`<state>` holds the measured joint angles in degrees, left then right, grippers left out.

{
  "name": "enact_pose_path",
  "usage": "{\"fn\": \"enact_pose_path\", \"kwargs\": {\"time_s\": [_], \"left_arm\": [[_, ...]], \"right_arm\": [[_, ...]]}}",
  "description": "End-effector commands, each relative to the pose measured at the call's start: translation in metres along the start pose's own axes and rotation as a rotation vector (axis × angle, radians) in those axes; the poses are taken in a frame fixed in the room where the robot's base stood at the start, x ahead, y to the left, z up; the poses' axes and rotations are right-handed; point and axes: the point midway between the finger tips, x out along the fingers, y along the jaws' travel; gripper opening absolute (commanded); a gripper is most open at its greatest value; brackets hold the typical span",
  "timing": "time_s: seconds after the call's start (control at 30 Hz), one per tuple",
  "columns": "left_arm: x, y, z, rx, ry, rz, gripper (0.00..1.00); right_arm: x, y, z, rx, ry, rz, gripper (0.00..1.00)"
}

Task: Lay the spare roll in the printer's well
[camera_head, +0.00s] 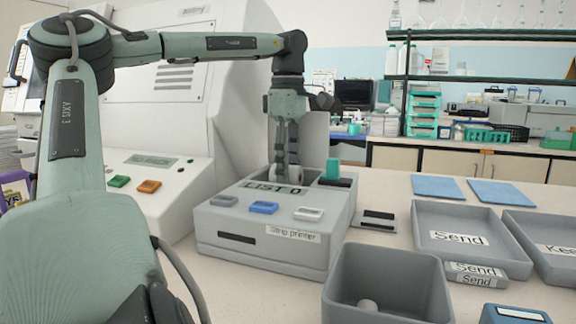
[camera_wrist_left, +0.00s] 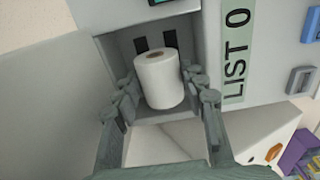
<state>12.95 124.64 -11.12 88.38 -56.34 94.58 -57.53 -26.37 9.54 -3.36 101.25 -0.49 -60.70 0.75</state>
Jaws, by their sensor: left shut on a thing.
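The white spare roll (camera_wrist_left: 160,82) is between the two fingers of my left gripper (camera_wrist_left: 162,100), its end face with the core hole showing. In the head view the left gripper (camera_head: 286,163) points down at the back of the grey strip printer (camera_head: 220,232), and the fingers mostly hide the roll. In the left wrist view the roll is at the printer's open well (camera_wrist_left: 112,52), which has two dark slots in its far wall. I cannot tell whether the roll touches the well's floor. My right gripper is not in view.
A "LIST 0" display (camera_head: 273,188) and buttons are on the printer's top. Grey trays (camera_head: 470,218), one marked "Send", and blue mats (camera_head: 437,187) lie right. A large pale machine (camera_head: 150,190) stands left.

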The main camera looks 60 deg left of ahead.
Motion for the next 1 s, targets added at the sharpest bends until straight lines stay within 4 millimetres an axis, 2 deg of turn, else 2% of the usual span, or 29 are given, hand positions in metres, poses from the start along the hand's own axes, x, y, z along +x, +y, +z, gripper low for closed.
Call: {"fn": "enact_pose_path", "kwargs": {"time_s": [1.0], "left_arm": [[0.011, 0.0, 0.0, 0.0, 0.0, 0.0, 0.12]], "right_arm": [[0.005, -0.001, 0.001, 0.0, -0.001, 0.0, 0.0]]}}
